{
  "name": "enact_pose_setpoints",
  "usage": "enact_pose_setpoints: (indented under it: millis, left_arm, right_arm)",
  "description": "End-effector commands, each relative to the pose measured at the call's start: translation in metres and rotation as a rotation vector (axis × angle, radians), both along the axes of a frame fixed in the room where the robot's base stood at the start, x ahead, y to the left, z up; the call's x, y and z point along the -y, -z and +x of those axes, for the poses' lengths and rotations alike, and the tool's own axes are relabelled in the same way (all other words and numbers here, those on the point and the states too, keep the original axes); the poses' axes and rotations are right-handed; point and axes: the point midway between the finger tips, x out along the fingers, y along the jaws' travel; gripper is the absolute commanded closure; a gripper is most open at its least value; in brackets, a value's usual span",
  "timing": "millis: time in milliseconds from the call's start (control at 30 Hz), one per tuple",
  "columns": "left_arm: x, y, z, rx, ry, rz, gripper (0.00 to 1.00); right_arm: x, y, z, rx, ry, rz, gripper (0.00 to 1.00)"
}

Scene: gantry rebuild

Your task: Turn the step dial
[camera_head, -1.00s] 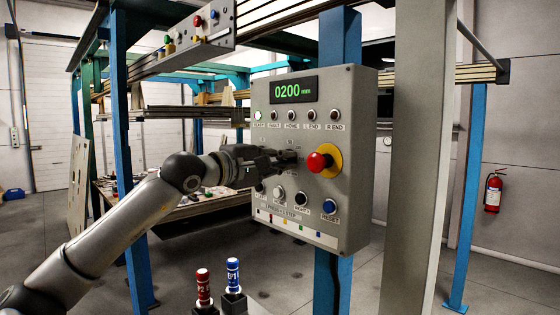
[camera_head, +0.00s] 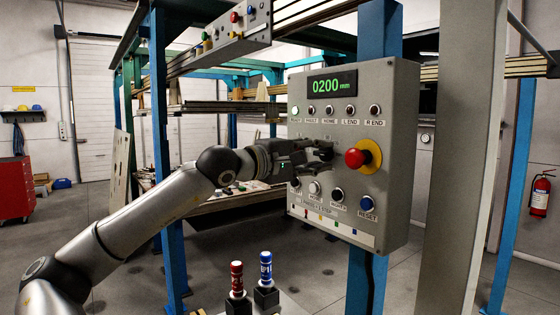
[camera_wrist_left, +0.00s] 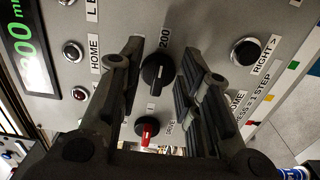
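The grey control panel (camera_head: 395,205) hangs on a blue post, its display (camera_head: 332,83) reading 0200 mm. My left gripper (camera_head: 322,158) is in front of the panel, left of the red emergency button (camera_head: 355,158), and hides the dial in the head view. In the left wrist view the step dial (camera_wrist_left: 157,72) is a black knob with a white pointer line, close to a "200" label. The open fingers of my left gripper (camera_wrist_left: 162,54) stand on either side of it. I cannot tell whether they touch it. My right gripper is not in view.
A knob with a red face (camera_wrist_left: 147,131) sits beside the dial, also between the fingers. The RIGHT button (camera_wrist_left: 244,51) is beyond one finger. Below the panel stand a red cylinder (camera_head: 237,277) and a blue cylinder (camera_head: 265,268) in black holders. A fire extinguisher (camera_head: 541,194) hangs at right.

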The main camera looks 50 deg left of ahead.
Motion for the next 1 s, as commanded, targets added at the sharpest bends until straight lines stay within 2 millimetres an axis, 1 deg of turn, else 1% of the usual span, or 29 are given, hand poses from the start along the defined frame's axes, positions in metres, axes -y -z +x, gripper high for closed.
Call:
enact_pose_setpoints:
  millis: [300,567,800,1000]
  left_arm:
    - [-0.007,0.002,-0.021,-0.004,-0.012,-0.007,0.68]
    - [-0.009,0.001,-0.052,-0.001,-0.011,-0.009,0.68]
    - [-0.012,0.000,-0.087,0.001,-0.010,-0.012,0.68]
    - [-0.013,0.001,-0.103,-0.001,-0.009,-0.009,0.68]
  right_arm:
    - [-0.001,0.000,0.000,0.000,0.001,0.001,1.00]
    - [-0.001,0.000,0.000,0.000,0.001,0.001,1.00]
    - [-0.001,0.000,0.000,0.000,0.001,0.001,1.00]
    - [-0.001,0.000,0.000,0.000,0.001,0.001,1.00]
